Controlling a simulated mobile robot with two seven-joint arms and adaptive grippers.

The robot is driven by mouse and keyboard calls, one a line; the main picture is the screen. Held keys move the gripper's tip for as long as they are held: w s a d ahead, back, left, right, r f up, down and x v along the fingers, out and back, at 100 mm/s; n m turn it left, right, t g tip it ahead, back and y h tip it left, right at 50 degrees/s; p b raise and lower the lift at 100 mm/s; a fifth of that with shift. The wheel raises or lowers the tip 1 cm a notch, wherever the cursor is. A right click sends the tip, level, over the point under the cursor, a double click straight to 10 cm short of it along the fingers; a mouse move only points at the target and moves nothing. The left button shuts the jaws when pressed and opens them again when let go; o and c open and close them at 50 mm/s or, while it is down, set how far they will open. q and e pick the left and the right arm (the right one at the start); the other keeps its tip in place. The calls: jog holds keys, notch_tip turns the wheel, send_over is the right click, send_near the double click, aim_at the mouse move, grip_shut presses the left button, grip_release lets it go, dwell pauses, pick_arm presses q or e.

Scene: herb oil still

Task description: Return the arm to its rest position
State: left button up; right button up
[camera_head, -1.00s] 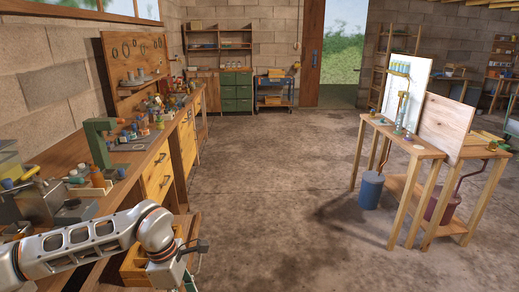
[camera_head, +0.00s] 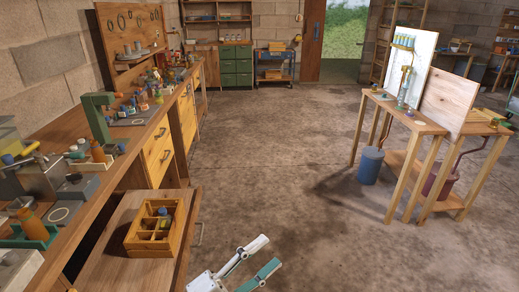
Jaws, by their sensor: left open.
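My left gripper (camera_head: 270,251) shows at the bottom edge, a little left of the middle. Its pale finger and green finger are spread apart with nothing between them. The fingers point up and to the right, over the bare floor as seen from here. Most of my left arm is out of the picture. My right gripper is not in view.
A wooden side table (camera_head: 112,270) stands left of the gripper, bearing a divided wooden crate (camera_head: 150,250) with small items. The long workbench (camera_head: 75,215) runs along the left wall. The still stand (camera_head: 430,128) is at right, a blue bucket (camera_head: 370,167) beneath. Middle floor is clear.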

pick_arm(q)
jog(key=a+f+n+t+y, duration=0.3)
jog(key=a+f+n+y, duration=0.45)
jog(key=f+n, duration=0.2)
jog(key=s+a+f+n+g+y, duration=0.2)
jog(key=s+a+f+n, duration=0.3)
jog(key=f, duration=0.4)
jog(key=s+a+f+n+g+y, duration=0.2)
jog(key=s+a+f+n+y, duration=0.2)
jog(key=s+a+f+n, duration=0.2)
notch_tip(320, 180, down, 4)
jog(key=shift+s+a+r+g+y, duration=0.2)
jog(key=shift+s+a+g+y, duration=0.25)
jog(key=shift+a, duration=0.8)
